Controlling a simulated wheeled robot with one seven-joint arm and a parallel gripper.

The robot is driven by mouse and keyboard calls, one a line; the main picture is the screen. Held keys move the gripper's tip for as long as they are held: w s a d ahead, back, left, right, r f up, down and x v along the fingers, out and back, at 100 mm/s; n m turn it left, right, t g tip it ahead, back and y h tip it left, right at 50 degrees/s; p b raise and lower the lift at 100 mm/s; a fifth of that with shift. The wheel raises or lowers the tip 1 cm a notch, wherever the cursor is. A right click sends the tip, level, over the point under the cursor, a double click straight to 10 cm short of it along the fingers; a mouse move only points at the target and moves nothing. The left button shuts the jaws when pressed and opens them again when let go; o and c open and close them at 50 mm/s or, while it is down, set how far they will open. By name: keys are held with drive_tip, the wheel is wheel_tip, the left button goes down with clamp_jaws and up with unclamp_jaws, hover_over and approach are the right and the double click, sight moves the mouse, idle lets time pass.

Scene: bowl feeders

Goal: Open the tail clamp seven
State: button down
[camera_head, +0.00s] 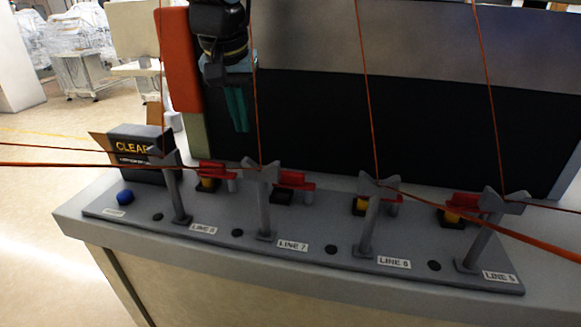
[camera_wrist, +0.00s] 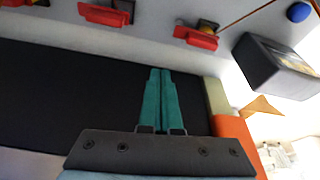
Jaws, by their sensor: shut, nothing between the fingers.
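A row of red clamps stands on the grey panel (camera_head: 330,255) behind the posts. The red clamp (camera_head: 293,180) behind the LINE 7 label (camera_head: 293,246) sits over a dark base, with no yellow showing. It also shows in the wrist view (camera_wrist: 103,15), near the top left. My gripper (camera_head: 238,130) has teal fingers pressed together, empty, pointing down above and behind the panel, to the left of this clamp. In the wrist view the fingers (camera_wrist: 160,70) are side by side, apart from all clamps.
Neighbouring red clamps (camera_head: 212,170) (camera_head: 465,201) have yellow parts below. Grey posts (camera_head: 265,205) carry taut orange cords in front of the clamps and around my arm. A dark CLEAR box (camera_head: 140,150) and a blue button (camera_head: 125,197) are at left. A black panel (camera_head: 400,130) stands behind.

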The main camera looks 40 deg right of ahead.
drive_tip(key=r+m, duration=0.1)
drive_tip(key=m, duration=0.1)
hover_over(294, 179)
drive_tip(key=w+d, duration=0.1)
drive_tip(key=w, duration=0.2)
drive_tip(key=shift+d+r+h+b, duration=0.1)
drive_tip(key=shift+d+h+b, duration=0.1)
drive_tip(key=shift+h+b, duration=0.1)
drive_tip(key=p+x, duration=0.2)
drive_tip(key=x, duration=0.7)
drive_tip(key=shift+f+p, duration=0.3)
drive_tip(key=shift+p, duration=0.05)
drive_tip(key=shift+s+a+p, duration=0.35)
drive_tip(key=shift+s+a, duration=0.05)
drive_tip(key=shift+a, duration=0.2)
drive_tip(key=shift+s+a+p, duration=0.35)
drive_tip(key=shift+s+a, duration=0.1)
drive_tip(key=shift+a, duration=0.2)
drive_tip(key=shift+s+a+f, duration=0.15)
drive_tip(key=shift+s+a, duration=0.05)
drive_tip(key=shift+a, duration=0.1)
